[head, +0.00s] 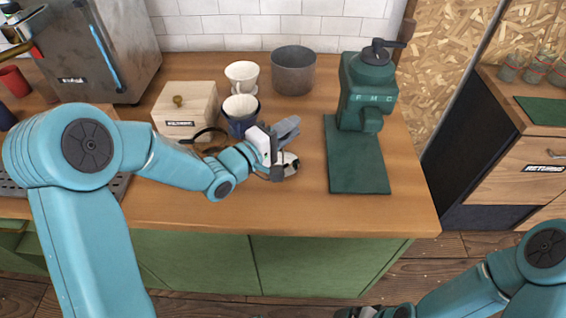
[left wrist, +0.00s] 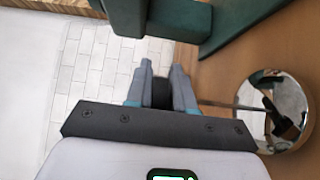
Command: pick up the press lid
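The press lid (left wrist: 275,110) shows in the left wrist view as a shiny round metal piece at the right, with a thin rod running left towards my fingers. A dark knob (left wrist: 161,94) sits between the two fingertips of my left gripper (left wrist: 162,88), which look shut on it. In the head view the left gripper (head: 290,130) is over the counter, right of the blue cup, and the shiny lid (head: 291,163) shows just below it. The knob is hidden there. My right gripper (head: 372,312) is cut off at the bottom edge; its fingers are unclear.
The wooden counter (head: 300,215) has free room at the front. A green grinder (head: 367,90) stands right on a dark green mat (head: 358,175). A blue cup with a white dripper (head: 240,108), another dripper (head: 242,75), a grey pot (head: 293,70) and a wooden box (head: 185,108) stand behind and left.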

